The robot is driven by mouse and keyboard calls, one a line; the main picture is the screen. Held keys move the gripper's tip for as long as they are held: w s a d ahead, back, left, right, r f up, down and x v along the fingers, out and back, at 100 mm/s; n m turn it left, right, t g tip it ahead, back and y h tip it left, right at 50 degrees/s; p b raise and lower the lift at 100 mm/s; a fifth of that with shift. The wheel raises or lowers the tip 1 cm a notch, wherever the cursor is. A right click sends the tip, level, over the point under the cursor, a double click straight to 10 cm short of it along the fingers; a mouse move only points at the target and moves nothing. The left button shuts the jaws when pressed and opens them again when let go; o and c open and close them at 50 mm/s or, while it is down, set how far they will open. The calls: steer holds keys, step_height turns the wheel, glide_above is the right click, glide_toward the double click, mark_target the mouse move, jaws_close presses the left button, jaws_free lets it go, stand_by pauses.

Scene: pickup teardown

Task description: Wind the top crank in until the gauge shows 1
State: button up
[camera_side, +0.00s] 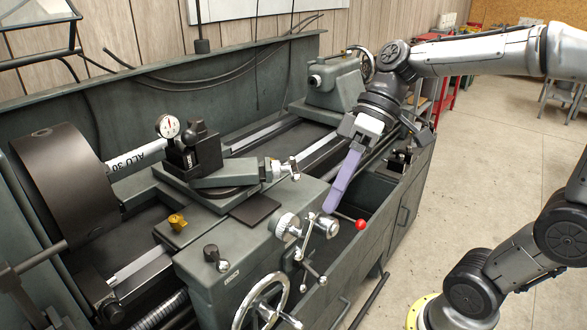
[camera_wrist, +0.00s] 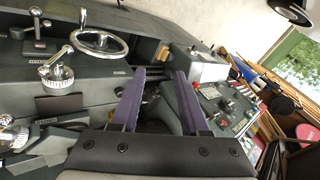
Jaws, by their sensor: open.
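The top crank (camera_side: 284,168) is a small silver crank with a ball handle on the end of the top slide (camera_side: 228,172). A silver crank at the lower left of the wrist view (camera_wrist: 12,134) may be the same one. The gauge (camera_side: 168,126) is a round white dial with a red mark, beside the silver bar marked ALU 30; its reading is too small to tell. My gripper (camera_side: 331,207) has purple fingers, which show apart and empty in the wrist view (camera_wrist: 158,100). It hangs to the right of and below the top crank, not touching it, close to the cross-slide crank.
The cross-slide crank (camera_side: 322,228) with its graduated collar stands just below my fingers. A red-knobbed lever (camera_side: 360,224) is to its right. The large handwheel (camera_side: 262,302) is lower on the apron. The tailstock (camera_side: 332,84) stands behind my gripper.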

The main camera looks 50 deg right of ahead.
steer(key=w+d+f+m+t+y, duration=0.35)
steer(key=w+d+y, duration=0.35)
steer(key=w+d, duration=0.9)
steer(key=m+t+h, duration=0.1)
steer(key=m+t, duration=0.6)
steer(key=m, duration=0.1)
glide_toward(294, 166)
steer(key=shift+n, duration=0.25)
steer(key=x, duration=1)
steer(key=shift+f, duration=0.3)
jaws_close()
